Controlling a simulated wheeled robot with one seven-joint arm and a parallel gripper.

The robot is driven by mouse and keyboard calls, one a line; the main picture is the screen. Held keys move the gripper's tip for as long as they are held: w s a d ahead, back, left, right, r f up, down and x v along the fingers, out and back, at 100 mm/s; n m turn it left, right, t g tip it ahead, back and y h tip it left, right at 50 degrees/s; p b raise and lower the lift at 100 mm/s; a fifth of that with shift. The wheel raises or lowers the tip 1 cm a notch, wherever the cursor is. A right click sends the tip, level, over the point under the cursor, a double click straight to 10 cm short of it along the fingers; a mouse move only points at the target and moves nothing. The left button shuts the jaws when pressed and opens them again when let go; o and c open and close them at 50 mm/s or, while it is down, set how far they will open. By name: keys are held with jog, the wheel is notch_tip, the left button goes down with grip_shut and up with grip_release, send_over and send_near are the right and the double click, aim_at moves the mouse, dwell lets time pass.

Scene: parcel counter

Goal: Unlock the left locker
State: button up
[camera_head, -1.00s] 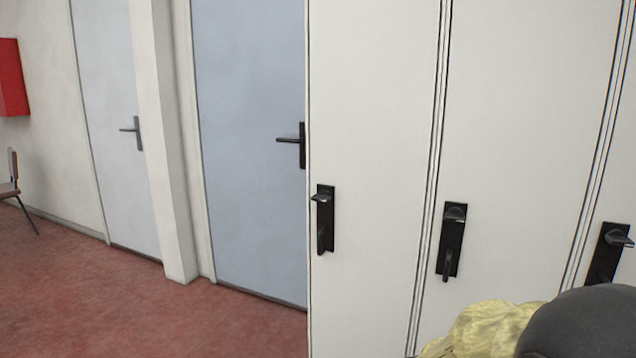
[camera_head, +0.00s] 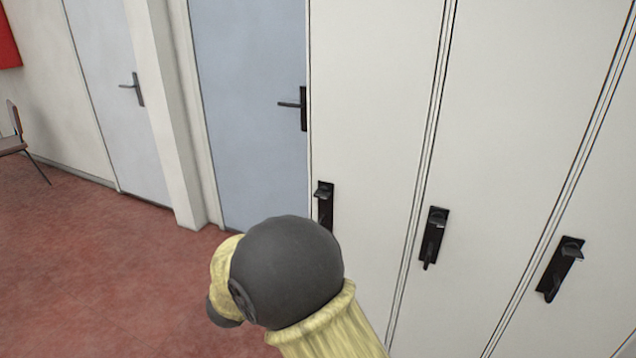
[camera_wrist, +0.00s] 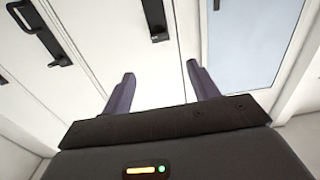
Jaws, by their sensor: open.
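The left locker (camera_head: 375,100) is a tall pale door, shut flush with its neighbours. Its black lock plate (camera_head: 325,192) has a small knob at the top; its lower part is hidden behind my arm in the head view. A black plate on the locker beside the blue door also shows at the top of the wrist view (camera_wrist: 155,16). My gripper (camera_wrist: 160,68) is open and empty, its two dark fingers spread below that plate in the picture and apart from it. The gripper itself is not visible in the head view.
The middle locker has a black handle plate (camera_head: 433,236), and the right locker has another (camera_head: 560,268). A blue-grey door (camera_head: 245,110) with a lever handle stands left of the lockers. A chair (camera_head: 14,140) is far left. The red floor (camera_head: 90,260) is clear.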

aim_at(320, 196)
jog(key=shift+w+d, duration=0.1)
jog(key=p+x, duration=0.2)
jog(key=x, duration=1.5)
jog(key=shift+w+f, duration=0.1)
jog(key=shift+w, duration=0.05)
jog(key=shift+c, duration=0.4)
jog(key=shift+d, duration=0.1)
jog(key=c, duration=0.9)
